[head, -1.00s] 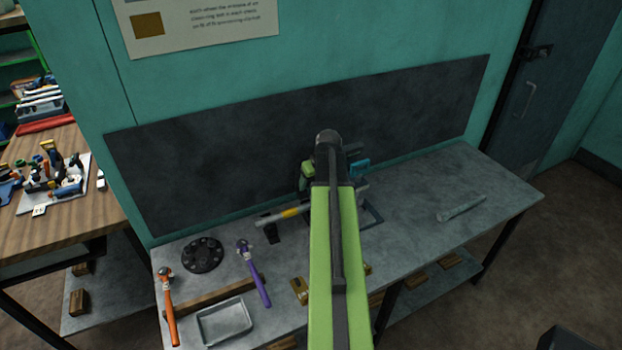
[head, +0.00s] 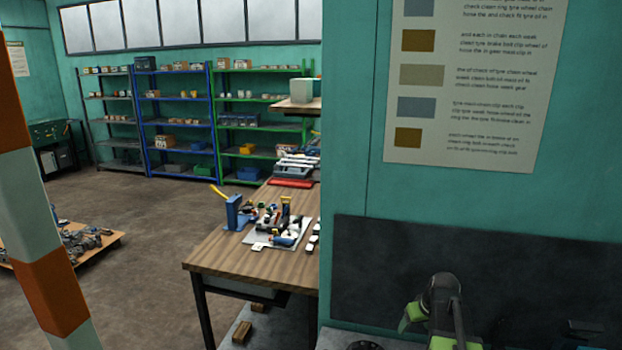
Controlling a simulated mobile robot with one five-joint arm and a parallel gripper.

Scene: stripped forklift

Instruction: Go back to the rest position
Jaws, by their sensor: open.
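My green and dark grey arm (head: 443,300) shows at the bottom right of the head view, in front of a dark panel on the teal wall. Only its upper bend and short green parts are in frame. My gripper is not visible; it lies beyond the bend or below the picture's lower edge. I cannot see anything held.
A wooden table (head: 240,262) with tools and a blue vise-like block (head: 234,212) stands at the centre left. Blue and green shelves (head: 182,140) line the back. An orange and white post (head: 45,220) is close on the left. Brown floor (head: 150,225) lies open between.

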